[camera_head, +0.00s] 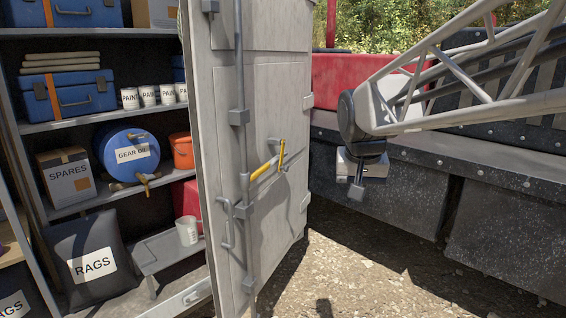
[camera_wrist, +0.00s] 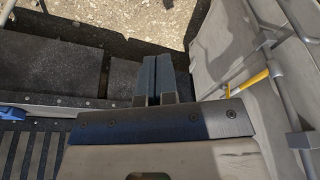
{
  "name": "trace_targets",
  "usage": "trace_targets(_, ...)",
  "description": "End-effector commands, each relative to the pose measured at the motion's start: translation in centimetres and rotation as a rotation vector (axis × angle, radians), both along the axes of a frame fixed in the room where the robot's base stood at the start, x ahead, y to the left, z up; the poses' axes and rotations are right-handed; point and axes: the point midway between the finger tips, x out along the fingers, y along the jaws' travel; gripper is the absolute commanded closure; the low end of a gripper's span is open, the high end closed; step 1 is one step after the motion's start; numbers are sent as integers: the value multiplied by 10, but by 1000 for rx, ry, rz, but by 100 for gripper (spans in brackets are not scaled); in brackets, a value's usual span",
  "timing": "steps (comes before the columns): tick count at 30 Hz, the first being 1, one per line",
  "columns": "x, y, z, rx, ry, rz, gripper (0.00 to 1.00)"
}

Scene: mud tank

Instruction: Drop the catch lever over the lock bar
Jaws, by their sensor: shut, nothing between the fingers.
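The grey lock bar (camera_head: 243,130) runs upright along the face of the swung-open locker door, held by several brackets. A yellow-ended lever (camera_head: 264,169) joins the bar and points right across the door. A short yellow upright piece (camera_head: 282,152) stands at its right end; it looks like the catch lever, but whether it sits over the lever I cannot tell. The yellow lever also shows in the wrist view (camera_wrist: 247,82), right of my fingers. My gripper (camera_head: 357,188) is shut and empty, pointing down, right of the door and apart from it. Its fingers show in the wrist view (camera_wrist: 153,78).
The grey door (camera_head: 218,60) stands between my gripper and the locker shelves (camera_head: 75,124), which hold blue cases, paint tins and a gear oil drum (camera_head: 126,153). A dark riveted wall (camera_head: 480,185) stands at the right. Open gravel (camera_head: 365,262) lies below my gripper.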

Motion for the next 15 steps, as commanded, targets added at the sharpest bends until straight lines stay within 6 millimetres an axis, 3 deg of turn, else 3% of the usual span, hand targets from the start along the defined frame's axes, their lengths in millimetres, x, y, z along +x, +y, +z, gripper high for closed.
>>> trace_targets(15, 141, 30, 33, 4, -24, -73, 100)
